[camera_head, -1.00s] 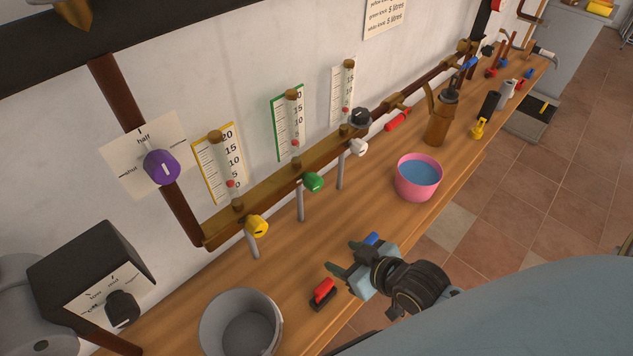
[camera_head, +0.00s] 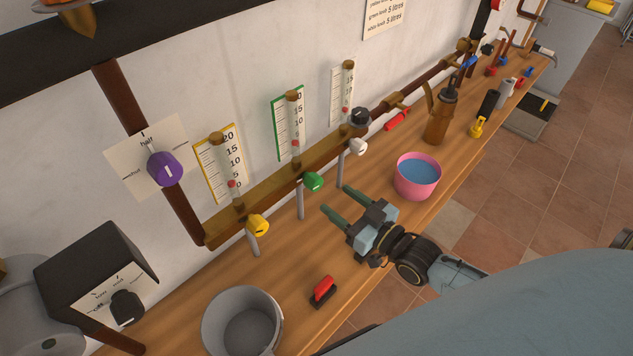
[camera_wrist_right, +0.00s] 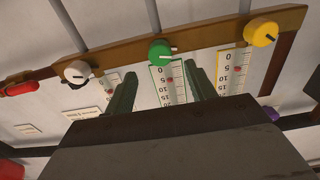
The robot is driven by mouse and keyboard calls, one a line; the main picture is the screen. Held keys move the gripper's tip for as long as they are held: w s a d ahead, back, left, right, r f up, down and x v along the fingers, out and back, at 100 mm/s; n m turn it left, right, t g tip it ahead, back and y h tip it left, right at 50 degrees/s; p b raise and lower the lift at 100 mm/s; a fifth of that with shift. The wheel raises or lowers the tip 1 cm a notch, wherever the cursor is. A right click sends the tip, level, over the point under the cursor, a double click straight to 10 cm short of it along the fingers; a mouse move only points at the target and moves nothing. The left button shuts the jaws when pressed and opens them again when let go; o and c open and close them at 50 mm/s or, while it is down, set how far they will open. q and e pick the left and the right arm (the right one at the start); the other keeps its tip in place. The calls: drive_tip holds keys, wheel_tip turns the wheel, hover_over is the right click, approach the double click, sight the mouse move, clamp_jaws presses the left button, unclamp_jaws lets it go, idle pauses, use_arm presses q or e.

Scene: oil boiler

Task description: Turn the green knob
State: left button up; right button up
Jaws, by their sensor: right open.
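My left gripper is not in view.
A pink bowl of blue liquid (camera_head: 417,180) stands close to the right of my right gripper. A red-handled item (camera_head: 323,291) and a grey pot (camera_head: 243,322) are on the bench toward the front. A purple knob (camera_head: 164,169) is on the wall at left.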

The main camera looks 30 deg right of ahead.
sight(319, 186)
drive_tip(key=x, duration=0.8)
drive_tip(key=shift+s, duration=0.1)
drive_tip(key=c, duration=1)
drive_tip(key=shift+o, duration=0.2)
drive_tip(key=shift+m+p, duration=0.4)
drive_tip(key=shift+m, duration=1.3)
drive_tip(key=o, duration=1)
drive_tip(key=shift+c, duration=0.2)
